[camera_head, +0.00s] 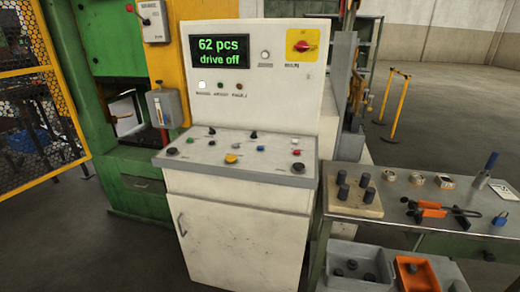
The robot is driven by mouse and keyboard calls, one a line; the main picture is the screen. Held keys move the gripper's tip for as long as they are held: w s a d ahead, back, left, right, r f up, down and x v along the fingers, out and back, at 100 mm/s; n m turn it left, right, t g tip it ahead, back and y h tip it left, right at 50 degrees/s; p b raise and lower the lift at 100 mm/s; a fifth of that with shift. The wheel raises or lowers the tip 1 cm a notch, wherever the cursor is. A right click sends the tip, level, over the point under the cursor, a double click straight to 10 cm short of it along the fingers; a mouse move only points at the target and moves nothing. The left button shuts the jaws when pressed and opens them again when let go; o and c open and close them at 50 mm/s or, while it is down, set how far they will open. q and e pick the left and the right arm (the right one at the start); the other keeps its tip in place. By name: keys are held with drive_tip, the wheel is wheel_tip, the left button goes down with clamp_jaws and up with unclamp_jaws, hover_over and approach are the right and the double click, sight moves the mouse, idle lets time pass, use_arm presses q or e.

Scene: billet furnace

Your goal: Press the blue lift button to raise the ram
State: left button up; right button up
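A white control console (240,215) stands in the middle of the head view with a sloping grey button panel (215,160). A small blue button (261,148) sits on the panel, right of its middle. Around it are a green button (190,140), a yellow button (231,158), a red button (296,152) and several black knobs. The button labels are too small to read. The display (220,51) above reads "62 pcs drive off" in green. The ram cannot be made out clearly. Neither of my grippers is in view.
A red switch on a yellow plate (302,45) is at the console's upper right. The green press (112,50) and a yellow mesh guard (40,100) stand left. A workbench (400,205) with tools and bins stands right. The floor in front left is clear.

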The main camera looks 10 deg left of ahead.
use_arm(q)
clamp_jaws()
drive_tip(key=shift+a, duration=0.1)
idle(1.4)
